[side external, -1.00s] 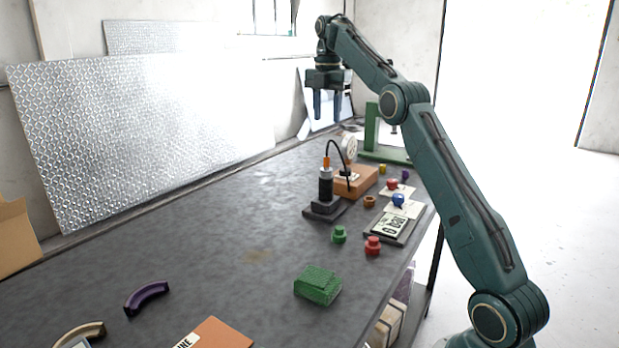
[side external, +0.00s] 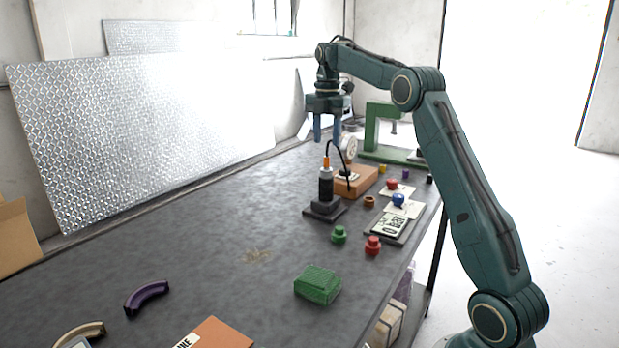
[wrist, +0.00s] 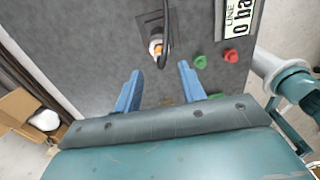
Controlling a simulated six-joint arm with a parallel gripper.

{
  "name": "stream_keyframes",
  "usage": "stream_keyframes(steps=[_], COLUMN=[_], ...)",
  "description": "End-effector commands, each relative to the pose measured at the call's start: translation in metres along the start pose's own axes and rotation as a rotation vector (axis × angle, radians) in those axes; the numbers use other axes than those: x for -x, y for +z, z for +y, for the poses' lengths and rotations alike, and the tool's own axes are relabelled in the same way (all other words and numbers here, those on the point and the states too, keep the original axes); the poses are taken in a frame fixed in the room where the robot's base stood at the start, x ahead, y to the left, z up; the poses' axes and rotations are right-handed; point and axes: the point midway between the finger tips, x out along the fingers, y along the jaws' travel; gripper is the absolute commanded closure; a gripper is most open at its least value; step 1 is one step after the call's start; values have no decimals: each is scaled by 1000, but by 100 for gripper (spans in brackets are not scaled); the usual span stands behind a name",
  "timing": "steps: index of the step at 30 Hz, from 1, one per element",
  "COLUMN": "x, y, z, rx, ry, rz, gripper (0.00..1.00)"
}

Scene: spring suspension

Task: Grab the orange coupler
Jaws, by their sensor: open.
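An orange piece (side external: 326,162) sits on top of an upright black cylinder (side external: 326,185) on a dark base, with a black cable looping from it. It also shows as an orange and white tip (wrist: 156,46) in the wrist view. A small orange-brown ring-like part (side external: 369,201) lies on the table to the right; I cannot tell which of these is the coupler. My gripper (side external: 327,138) points down, open and empty, and appears just above the cylinder in the side view. In the wrist view the orange tip lies beyond the gap between the fingers (wrist: 157,82).
An orange-brown block (side external: 357,183) with a round dial (side external: 350,149) stands close right of the cylinder. Small green (side external: 339,235), red (side external: 373,246) and blue (side external: 398,200) parts, a display plate (side external: 388,227) and a green stand (side external: 385,150) are nearby. The table's left middle is mostly clear.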

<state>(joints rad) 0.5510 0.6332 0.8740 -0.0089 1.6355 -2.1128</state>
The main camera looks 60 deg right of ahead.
Motion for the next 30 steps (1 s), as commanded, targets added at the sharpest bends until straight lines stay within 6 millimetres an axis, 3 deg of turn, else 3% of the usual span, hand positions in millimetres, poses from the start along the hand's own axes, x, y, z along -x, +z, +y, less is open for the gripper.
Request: stream_keyframes(steps=[6, 19, 30], x=[-13, -22, -59], y=[0, 0, 2], z=[0, 0, 0], rx=[-1, 0, 0], ry=[0, 0, 0], rz=[0, 1, 1], gripper=[59, 59, 59])
